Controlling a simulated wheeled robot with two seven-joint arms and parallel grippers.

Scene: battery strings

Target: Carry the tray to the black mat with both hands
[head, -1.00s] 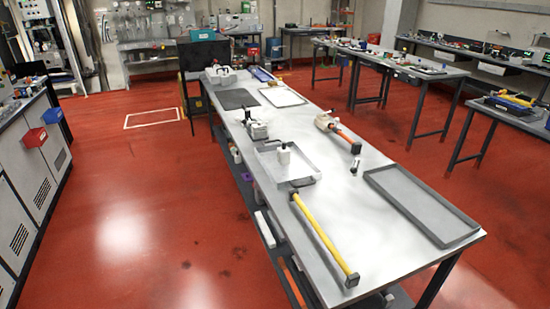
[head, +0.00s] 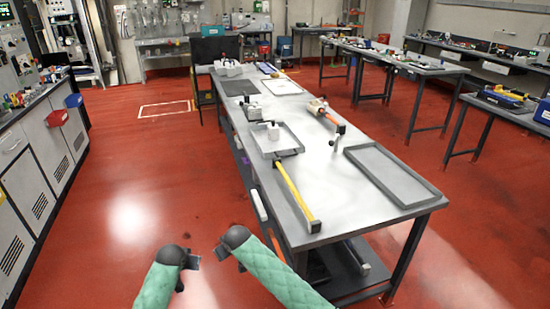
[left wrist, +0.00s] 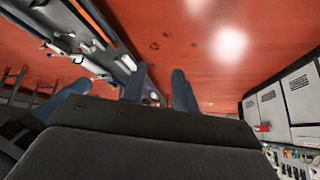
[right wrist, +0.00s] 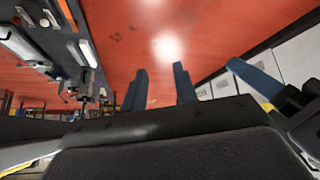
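A light grey metal tray (head: 261,143) lies on the long workbench, with a white container (head: 273,132) in it and a dark handle (head: 288,153) at its near side. The black mat (head: 240,88) lies flat near the bench's far end. My left gripper (head: 190,264) and right gripper (head: 223,254) are close together over the floor, left of the bench's near end and well short of the tray. The wrist views show the left fingers (left wrist: 160,88) apart and the right fingers (right wrist: 161,84) apart, with nothing between either pair.
A larger dark grey tray (head: 392,176) lies at the bench's near right. An orange-handled tool (head: 326,115) and a white-centred panel (head: 283,87) lie farther back. Red floor (head: 130,180) is clear left of the bench.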

